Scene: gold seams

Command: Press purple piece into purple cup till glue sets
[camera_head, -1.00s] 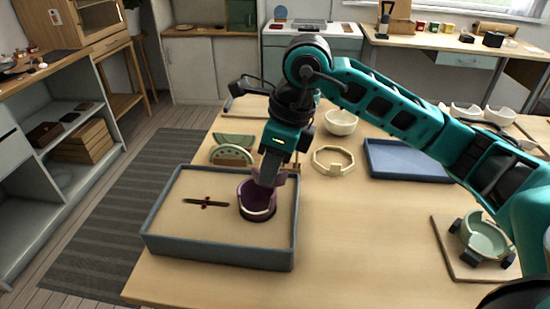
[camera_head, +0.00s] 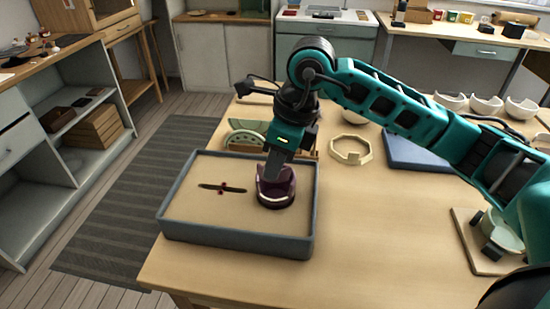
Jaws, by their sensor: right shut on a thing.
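The purple cup (camera_head: 275,191) stands in the sand-coloured bed of a grey-blue tray (camera_head: 184,225), toward the tray's right side. My right gripper (camera_head: 273,166) points down at the cup's back rim, shut on the purple piece (camera_head: 285,174), which is mostly hidden by the fingers. The piece sits at the cup's wall; I cannot tell whether the seam is fully closed. A pale band shows on the cup's front. My left gripper is out of view.
A dark stick with a red middle (camera_head: 222,188) lies in the tray left of the cup. Behind are a green semicircular piece (camera_head: 245,138), a cream ring (camera_head: 350,150) and a blue tray (camera_head: 418,158). A pale green cup (camera_head: 497,232) sits on a board at right. The front table is clear.

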